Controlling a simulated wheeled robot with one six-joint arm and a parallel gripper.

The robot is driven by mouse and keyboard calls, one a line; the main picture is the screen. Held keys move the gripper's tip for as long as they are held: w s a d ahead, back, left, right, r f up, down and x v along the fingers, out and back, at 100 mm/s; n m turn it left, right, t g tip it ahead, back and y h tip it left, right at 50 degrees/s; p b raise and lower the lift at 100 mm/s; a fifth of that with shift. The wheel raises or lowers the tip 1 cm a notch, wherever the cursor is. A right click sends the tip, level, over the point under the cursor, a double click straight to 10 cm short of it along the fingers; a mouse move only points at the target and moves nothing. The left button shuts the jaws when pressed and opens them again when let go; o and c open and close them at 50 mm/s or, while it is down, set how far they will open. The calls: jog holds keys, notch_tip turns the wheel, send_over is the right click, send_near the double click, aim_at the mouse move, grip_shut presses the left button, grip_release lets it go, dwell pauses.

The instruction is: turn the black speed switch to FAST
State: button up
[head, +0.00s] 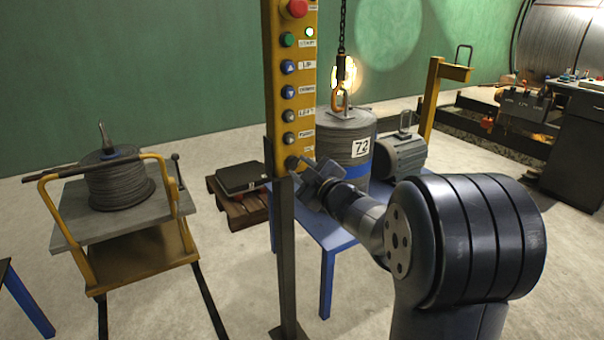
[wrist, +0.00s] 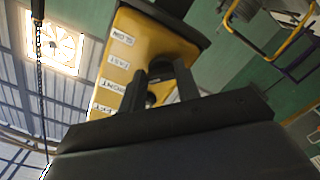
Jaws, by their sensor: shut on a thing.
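The yellow control panel (head: 279,95) stands upright on a dark post, with a column of buttons and white labels. The black speed switch (head: 291,163) is the dark knob at the panel's lower end. My gripper (head: 302,167) reaches it from the right, with its fingertips shut on the switch. In the wrist view the panel (wrist: 150,45) is seen at a steep tilt, with SLOW and FAST labels near its end. My fingers (wrist: 167,72) lie against the panel there and cover most of the switch, so its pointing direction cannot be read.
A hook on a chain holds a grey drum (head: 345,137) marked 72 over a blue table (head: 318,228), close behind my gripper. A grey motor (head: 402,157) is beside it. A yellow cart (head: 130,255) with a cable reel stands left.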

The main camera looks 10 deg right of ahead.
dwell(0.4)
jog(key=o, duration=1)
jog(key=shift+s, duration=0.1)
jog(key=p+v, duration=0.1)
jog(key=v, duration=0.9)
jog(key=shift+s+d, duration=0.1)
jog(key=shift+s, duration=0.25)
jog(key=shift+w, duration=0.15)
jog(key=x, duration=1)
jog(key=shift+w+b, duration=0.3)
